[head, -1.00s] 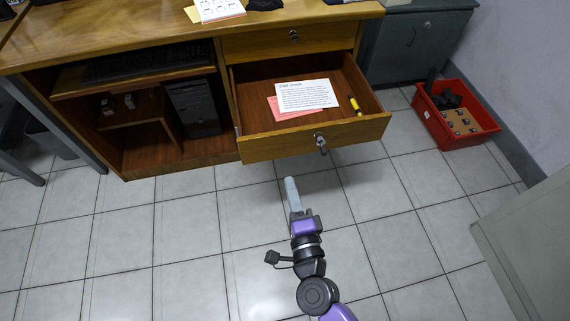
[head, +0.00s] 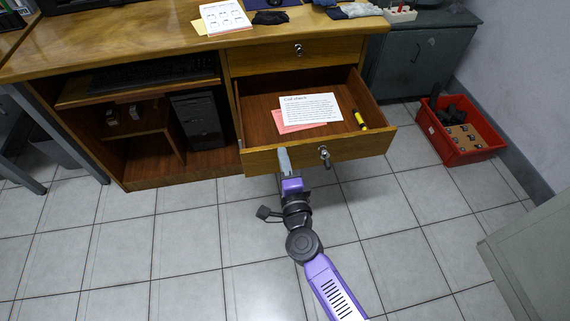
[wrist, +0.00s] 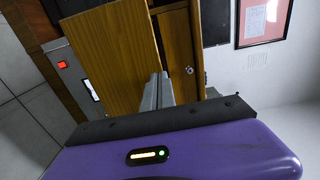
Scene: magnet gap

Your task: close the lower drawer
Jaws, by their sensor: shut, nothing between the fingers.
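The lower drawer (head: 261,160) of the wooden desk stands pulled out. Inside lie a white printed card (head: 311,108), a pink sheet (head: 285,122) and a yellow marker (head: 360,119). My gripper (head: 284,158) is shut and empty, with its fingertips at the drawer front, left of the lock. In the wrist view the shut fingers (wrist: 158,90) overlap the edge of the wooden drawer front (wrist: 115,55). I cannot tell whether they touch it.
The upper drawer (head: 270,58) is shut. A computer tower (head: 196,118) stands in the desk's left bay. A red crate (head: 468,155) sits on the floor at right, and a grey cabinet (head: 530,250) stands at the lower right. The tiled floor before the desk is clear.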

